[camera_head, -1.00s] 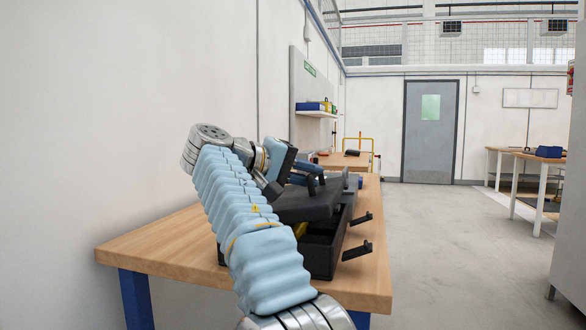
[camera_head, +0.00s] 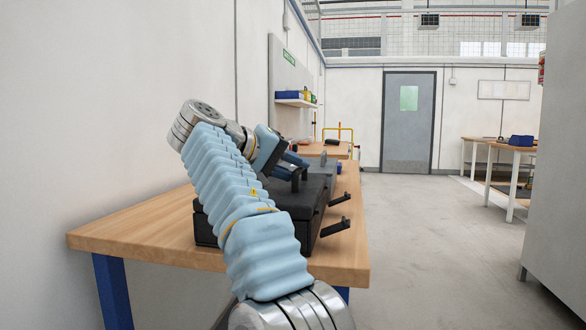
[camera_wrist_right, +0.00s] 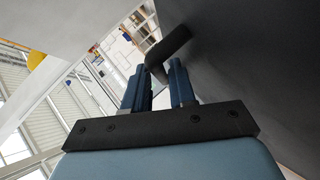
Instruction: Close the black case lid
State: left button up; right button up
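The black case (camera_head: 262,236) stands on the wooden workbench, partly hidden behind my right arm. Its lid (camera_head: 295,199) lies low over the case body, and no interior shows. Whether a thin gap remains at the rim cannot be told. A black handle (camera_head: 296,180) stands up from the lid. My right gripper (camera_head: 296,163) is at this handle. In the right wrist view its two blue fingers (camera_wrist_right: 158,78) are partly drawn together, with the dark handle (camera_wrist_right: 170,46) at and between their tips. The dark lid surface fills the right of that view. My left gripper is not in view.
Two black latches (camera_head: 337,228) stick out from the case's right side. The wooden workbench (camera_head: 140,237) has bare room left of the case. A white wall stands at left, and a grey cabinet (camera_head: 558,180) at far right. The floor between is clear.

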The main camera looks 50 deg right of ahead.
jog(key=p+v, duration=0.4)
jog(key=v, duration=0.9)
jog(key=shift+r, duration=0.1)
jog(key=shift+a, duration=0.3)
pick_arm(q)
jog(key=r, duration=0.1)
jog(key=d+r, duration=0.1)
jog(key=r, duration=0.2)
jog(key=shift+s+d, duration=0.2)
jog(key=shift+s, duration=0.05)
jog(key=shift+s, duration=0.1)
